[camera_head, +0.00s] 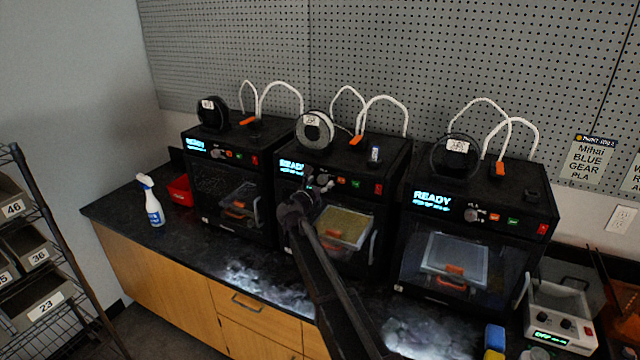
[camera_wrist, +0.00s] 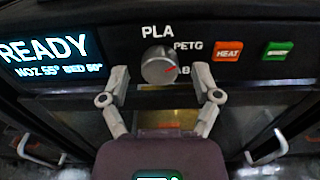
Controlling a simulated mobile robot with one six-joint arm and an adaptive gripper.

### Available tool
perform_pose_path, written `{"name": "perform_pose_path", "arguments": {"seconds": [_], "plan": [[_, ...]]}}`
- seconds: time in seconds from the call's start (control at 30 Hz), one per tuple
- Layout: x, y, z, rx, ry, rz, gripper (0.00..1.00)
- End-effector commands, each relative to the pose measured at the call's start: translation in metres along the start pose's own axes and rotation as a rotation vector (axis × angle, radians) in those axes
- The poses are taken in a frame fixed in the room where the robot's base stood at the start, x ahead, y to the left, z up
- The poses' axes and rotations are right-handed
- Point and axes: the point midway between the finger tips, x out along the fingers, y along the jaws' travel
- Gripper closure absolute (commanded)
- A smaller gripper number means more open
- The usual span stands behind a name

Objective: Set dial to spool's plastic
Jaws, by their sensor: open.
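The material dial (camera_wrist: 158,66) is a round grey knob on the middle printer's front panel, with PLA above it, PETG at upper right and a partly hidden "AB" label at right. Its red mark points right, toward the "AB" label. My gripper (camera_wrist: 161,76) is open, one fingertip on each side of the dial; contact cannot be told. In the head view, my gripper (camera_head: 308,190) is in front of the middle printer (camera_head: 350,185). A pale grey spool (camera_head: 315,130) with a white label sits on top of that printer; its lettering is too small to read surely.
Similar printers stand left (camera_head: 225,180) and right (camera_head: 480,230), with a dark spool (camera_head: 213,112) and a labelled spool (camera_head: 457,150). An orange HEAT button (camera_wrist: 229,52) and green button (camera_wrist: 277,52) lie right of the dial. A spray bottle (camera_head: 152,205) stands on the counter.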

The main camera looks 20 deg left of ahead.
Motion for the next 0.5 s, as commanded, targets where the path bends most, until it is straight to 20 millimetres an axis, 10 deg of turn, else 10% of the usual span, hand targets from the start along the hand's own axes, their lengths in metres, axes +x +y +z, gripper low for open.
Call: {"name": "perform_pose_path", "arguments": {"seconds": [0.17,0.43,0.5], "plan": [[-0.0002,-0.0001,0.0,0.0,0.0,0.0,0.19],[-0.0002,0.0,0.0,0.0,0.0,0.0,0.96],[-0.0002,0.0,0.0,0.0,0.0,0.0,1.0]]}}
